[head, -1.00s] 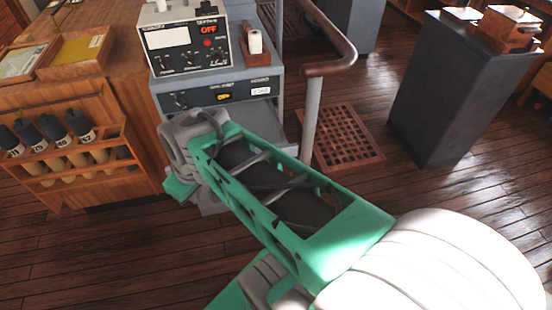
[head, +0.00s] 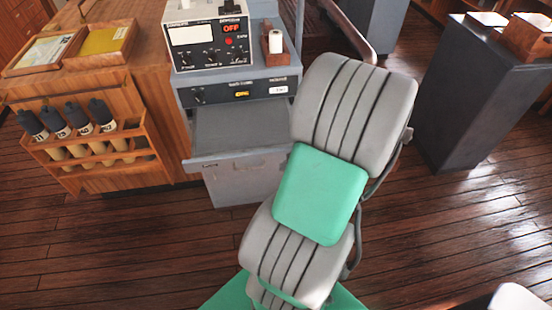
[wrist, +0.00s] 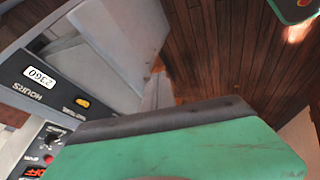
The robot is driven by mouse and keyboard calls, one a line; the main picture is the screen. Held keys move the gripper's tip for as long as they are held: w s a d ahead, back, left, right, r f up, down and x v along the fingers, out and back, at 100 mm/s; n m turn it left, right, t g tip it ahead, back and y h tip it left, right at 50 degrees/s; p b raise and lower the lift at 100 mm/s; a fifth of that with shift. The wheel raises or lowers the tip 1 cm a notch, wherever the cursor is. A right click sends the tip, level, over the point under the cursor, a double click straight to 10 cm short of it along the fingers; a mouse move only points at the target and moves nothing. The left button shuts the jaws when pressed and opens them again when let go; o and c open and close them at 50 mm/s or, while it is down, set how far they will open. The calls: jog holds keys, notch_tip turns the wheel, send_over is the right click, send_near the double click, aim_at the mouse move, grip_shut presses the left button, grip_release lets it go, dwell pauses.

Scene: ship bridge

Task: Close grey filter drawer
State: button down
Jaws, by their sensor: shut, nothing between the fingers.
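The grey filter drawer (head: 238,128) stands open below the dark panel of the grey cabinet in the head view. Its flat inside shows, with a front edge (head: 236,159) jutting out toward me. In the wrist view the drawer (wrist: 122,38) lies at upper left, beside the tilted, upside-down panel. My gripper (wrist: 165,122) fills the lower middle of the wrist view as a green body with a dark edge. It is shut and empty. I cannot tell whether it touches the drawer. My arm's grey and green links hide the gripper in the head view.
An instrument box with a red OFF display (head: 208,32) sits on the cabinet. A wooden rack with several dark-topped bottles (head: 85,135) is at left. A handrail (head: 345,28) stands behind my arm. A dark pedestal (head: 475,95) is at right. Floor in front is clear.

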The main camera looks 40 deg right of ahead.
aim_at(276, 159)
jog(key=w+f, duration=0.1)
jog(key=w, duration=0.1)
jog(key=w+d+f+p, duration=0.1)
jog(key=w, duration=0.1)
jog(key=w+d+f, duration=0.1)
jog(key=w+f, duration=0.1)
jog(key=shift+w, duration=0.15)
